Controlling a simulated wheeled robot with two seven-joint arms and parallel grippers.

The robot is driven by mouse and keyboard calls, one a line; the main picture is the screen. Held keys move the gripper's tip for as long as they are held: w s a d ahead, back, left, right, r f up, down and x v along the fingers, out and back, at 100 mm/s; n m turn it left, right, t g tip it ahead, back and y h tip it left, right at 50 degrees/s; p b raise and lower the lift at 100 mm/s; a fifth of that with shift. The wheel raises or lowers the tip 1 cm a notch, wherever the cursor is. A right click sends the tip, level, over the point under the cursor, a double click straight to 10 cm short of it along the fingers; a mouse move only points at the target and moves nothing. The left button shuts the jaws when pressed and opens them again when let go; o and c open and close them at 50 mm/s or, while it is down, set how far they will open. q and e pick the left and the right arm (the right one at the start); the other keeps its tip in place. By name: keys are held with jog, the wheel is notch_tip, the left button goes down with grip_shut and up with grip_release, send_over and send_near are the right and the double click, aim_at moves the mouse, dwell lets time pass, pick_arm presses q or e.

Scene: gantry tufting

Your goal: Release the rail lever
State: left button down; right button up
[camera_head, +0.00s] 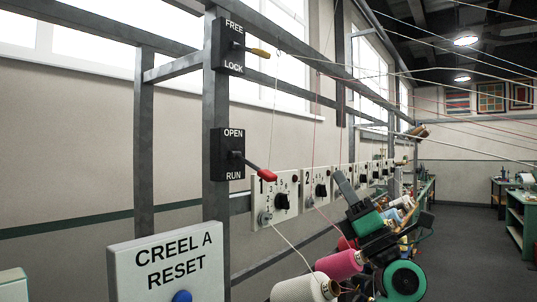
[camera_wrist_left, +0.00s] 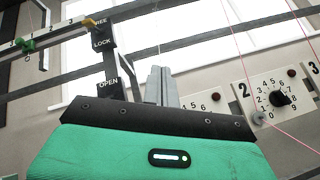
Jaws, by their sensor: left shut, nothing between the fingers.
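The FREE/LOCK box (camera_head: 228,46) is black and sits high on the grey upright. Its yellow-tipped lever (camera_head: 260,52) sticks out to the right, sloping slightly down, between the two words. In the left wrist view the box (camera_wrist_left: 101,33) is at upper left, with a yellow end (camera_wrist_left: 89,22) beside it. I cannot tell which label the lever is set to. My left gripper (camera_head: 339,177), green and black with grey fingers, is right of and well below this lever, apart from it. Its fingers (camera_wrist_left: 162,85) are together and empty. My right gripper is out of view.
Below is an OPEN/RUN box (camera_head: 227,154) with a red-tipped lever (camera_head: 267,175). Numbered dial plates (camera_head: 272,199) run along the rail to the right. A CREEL A RESET box (camera_head: 168,262) stands in front. Yarn cones (camera_head: 340,265) and strung threads are near my left gripper.

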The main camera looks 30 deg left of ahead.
pick_arm(q)
jog(key=s+a+r+n+g, duration=0.4)
jog(key=s+r+n+g, duration=0.4)
jog(key=s+r+n, duration=0.2)
jog(key=shift+s+r+h+p, duration=0.2)
jog(key=shift+s+h+p, duration=0.15)
jog(key=shift+s, duration=0.8)
jog(key=p, duration=0.8)
send_near(250, 50)
jog(key=shift+a+r, duration=0.85)
jog(key=shift+a, duration=1.05)
jog(key=shift+w, duration=0.35)
jog(key=shift+a, duration=0.15)
